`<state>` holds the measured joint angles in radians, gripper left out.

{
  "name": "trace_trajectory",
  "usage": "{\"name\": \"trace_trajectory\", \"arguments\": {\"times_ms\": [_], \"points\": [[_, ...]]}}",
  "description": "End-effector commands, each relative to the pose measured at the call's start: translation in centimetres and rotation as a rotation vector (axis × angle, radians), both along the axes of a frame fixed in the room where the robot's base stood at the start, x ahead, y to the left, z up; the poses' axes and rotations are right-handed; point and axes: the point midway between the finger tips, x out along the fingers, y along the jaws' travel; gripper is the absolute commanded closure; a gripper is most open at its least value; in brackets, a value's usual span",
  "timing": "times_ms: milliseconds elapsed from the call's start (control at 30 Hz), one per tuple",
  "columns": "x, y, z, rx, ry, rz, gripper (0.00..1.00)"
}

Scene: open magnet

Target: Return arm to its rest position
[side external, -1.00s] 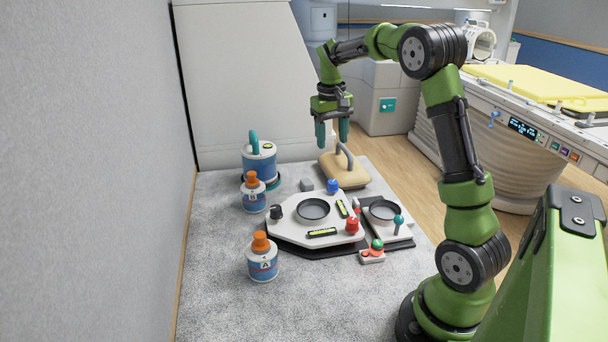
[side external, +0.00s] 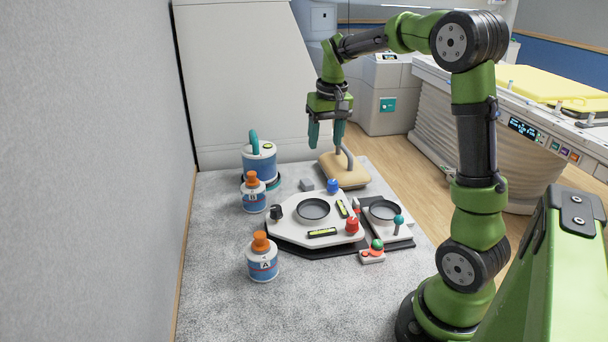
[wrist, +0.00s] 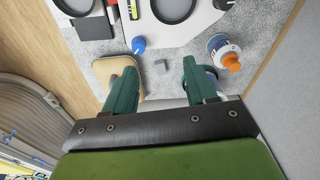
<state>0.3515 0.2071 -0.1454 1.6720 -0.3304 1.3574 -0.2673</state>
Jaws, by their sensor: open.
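My gripper (side external: 326,133) is open and empty, with its teal fingers pointing down. In the side view it hangs above the tan block with a grey handle (side external: 344,169), near the back of the grey mat. In the wrist view the gripper (wrist: 164,75) shows its two fingers spread apart with nothing between them. The tan block (wrist: 121,82) lies partly behind the left finger there. A small grey block (wrist: 161,65) shows on the mat beyond the gap between the fingers.
A white console (side external: 290,228) with round dishes and knobs sits mid-mat. Bottle A (side external: 262,262), bottle B (side external: 253,197) and a blue-white canister (side external: 260,166) stand left. A small button box (side external: 372,256) is in front. A wall (side external: 90,180) bounds the left; a yellow-topped bed (side external: 540,82) stands right.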

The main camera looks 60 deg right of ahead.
Motion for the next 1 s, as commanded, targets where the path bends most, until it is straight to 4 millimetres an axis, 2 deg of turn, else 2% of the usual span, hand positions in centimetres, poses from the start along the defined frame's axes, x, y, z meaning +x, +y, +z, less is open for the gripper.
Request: {"name": "trace_trajectory", "arguments": {"times_ms": [33,167,300,400,500,667,800,1000], "points": [[-0.8,2.4,0.6,0.009,-0.049,0.016,0.44],[-3.0,8.1,1.5,0.036,-0.169,0.05,0.44],[-6.5,14.0,1.9,0.068,-0.296,0.1,0.44],[-9.1,17.3,1.8,0.088,-0.378,0.142,0.44],[-11.3,19.6,1.6,0.103,-0.442,0.186,0.44],[-13.4,21.6,1.9,0.111,-0.503,0.252,0.44],[-13.7,22.1,2.7,0.111,-0.536,0.276,0.44],[-13.7,22.2,2.7,0.111,-0.533,0.279,0.44]]}}
